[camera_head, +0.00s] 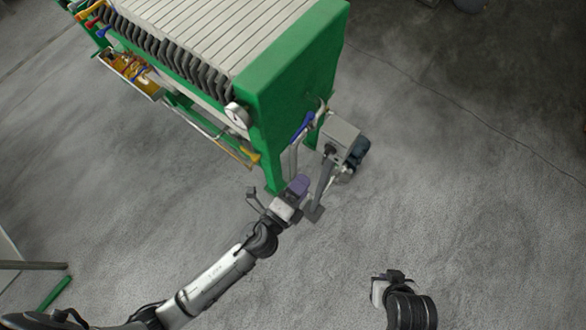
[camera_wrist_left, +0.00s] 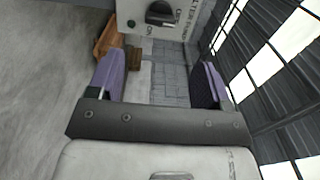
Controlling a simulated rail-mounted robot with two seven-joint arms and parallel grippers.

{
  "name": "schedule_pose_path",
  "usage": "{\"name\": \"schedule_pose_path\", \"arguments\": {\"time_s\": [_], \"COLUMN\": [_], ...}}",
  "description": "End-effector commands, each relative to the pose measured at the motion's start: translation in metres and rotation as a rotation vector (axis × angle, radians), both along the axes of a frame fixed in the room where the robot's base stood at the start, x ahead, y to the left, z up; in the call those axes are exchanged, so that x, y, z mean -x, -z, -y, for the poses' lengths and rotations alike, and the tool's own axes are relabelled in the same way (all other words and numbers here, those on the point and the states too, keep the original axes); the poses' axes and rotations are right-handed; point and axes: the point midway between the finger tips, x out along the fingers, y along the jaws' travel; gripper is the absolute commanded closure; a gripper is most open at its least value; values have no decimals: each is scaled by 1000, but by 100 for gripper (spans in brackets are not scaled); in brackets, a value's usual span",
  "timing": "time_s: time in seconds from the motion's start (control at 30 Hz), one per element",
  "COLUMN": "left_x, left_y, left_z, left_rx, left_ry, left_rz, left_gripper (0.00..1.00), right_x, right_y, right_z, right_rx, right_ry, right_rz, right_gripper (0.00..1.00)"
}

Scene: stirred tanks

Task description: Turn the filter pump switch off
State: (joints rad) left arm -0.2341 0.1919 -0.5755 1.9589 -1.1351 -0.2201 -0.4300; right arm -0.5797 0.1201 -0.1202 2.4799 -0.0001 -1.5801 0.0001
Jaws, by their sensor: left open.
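The filter pump switch is a black rotary knob (camera_wrist_left: 161,13) on a light grey panel with ON and OFF lettering, at the top of the left wrist view. I cannot tell surely which mark it points to. In the head view the grey switch box (camera_head: 340,137) stands beside the green filter press's end. My left gripper (camera_head: 299,187) is just in front of and below the box. Its purple fingers are apart with nothing between them (camera_wrist_left: 158,70), and the knob lies beyond them. My right gripper (camera_head: 392,279) is at the lower right, away from the box; its fingers are unclear.
The green filter press (camera_head: 295,75) with its pale plates fills the upper left. A blue-handled valve (camera_head: 304,124) and pipes sit between the press and box. The concrete floor at right is clear.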

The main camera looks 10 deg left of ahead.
Motion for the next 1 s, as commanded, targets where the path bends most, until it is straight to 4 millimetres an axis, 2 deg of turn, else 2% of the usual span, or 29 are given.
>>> {"name": "schedule_pose_path", "arguments": {"time_s": [0.1,0.3,1.0], "left_x": [15,27,30], "left_y": [2,0,0], "left_z": [-6,-12,-13], "left_rx": [1,-1,2], "left_ry": [0,1,0], "left_rz": [-1,1,0], "left_gripper": [28,28,28], "right_x": [0,0,0], "right_y": [4,6,7], "right_z": [-1,-1,2], "right_rx": [-3,-5,5], "right_ry": [2,4,-4], "right_rz": [0,0,0], "right_gripper": [100,100,100]}}
